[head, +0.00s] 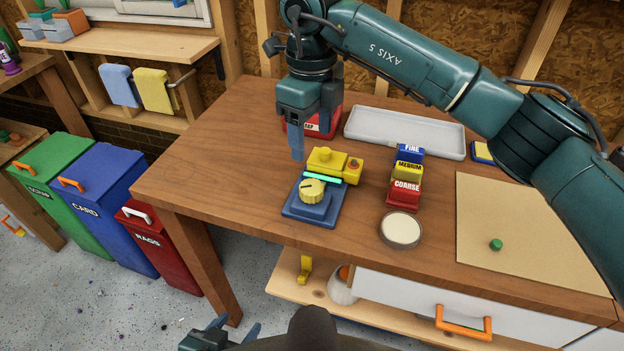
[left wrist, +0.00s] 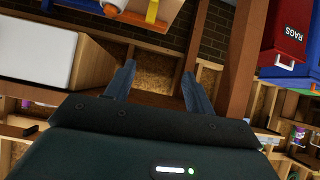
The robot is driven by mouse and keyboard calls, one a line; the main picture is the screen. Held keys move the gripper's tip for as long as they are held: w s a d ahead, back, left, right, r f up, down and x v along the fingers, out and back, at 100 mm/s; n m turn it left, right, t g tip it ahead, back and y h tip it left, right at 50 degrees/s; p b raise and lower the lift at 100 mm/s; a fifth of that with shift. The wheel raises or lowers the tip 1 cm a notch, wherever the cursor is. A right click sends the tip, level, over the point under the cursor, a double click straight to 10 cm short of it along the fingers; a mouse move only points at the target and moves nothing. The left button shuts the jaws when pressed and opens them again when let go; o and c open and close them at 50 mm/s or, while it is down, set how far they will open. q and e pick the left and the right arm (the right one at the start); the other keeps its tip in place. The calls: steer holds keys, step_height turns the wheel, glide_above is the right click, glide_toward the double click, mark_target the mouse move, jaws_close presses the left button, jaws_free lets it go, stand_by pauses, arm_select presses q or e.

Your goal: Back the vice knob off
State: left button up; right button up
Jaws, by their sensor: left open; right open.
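The vice (head: 322,217) stands on the wooden bench, with a blue base and yellow jaws. Its round yellow knob (head: 312,191) faces the front and bears a dark mark. A bright cyan strip (head: 323,177) shows between the jaws. My right gripper (head: 304,150) is open and points down just behind and left of the vice, above the bench and apart from the knob; one finger partly hides the other. My left gripper (head: 236,328) is open and empty, low in front of the bench; its spread fingers show in the left wrist view (left wrist: 158,82).
Right of the vice are FINE, MEDIUM and COARSE blocks (head: 406,178) and a round pale-topped dish (head: 401,230). A red box (head: 322,124) and grey tray (head: 404,132) lie behind. A tan mat (head: 520,225) holds a green piece. Bins (head: 150,240) stand left.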

mark_target(312, 185)
step_height(312, 185, down, 12)
steer(key=shift+r+p, duration=0.15)
steer(key=shift+p, duration=0.95)
arm_select(q)
steer(key=shift+s+a+g+y, duration=0.3)
steer(key=shift+a, duration=0.15)
arm_select(e)
steer(key=c, duration=1)
arm_select(q)
steer(key=shift+w+r, duration=0.1)
steer(key=shift+w, duration=0.1)
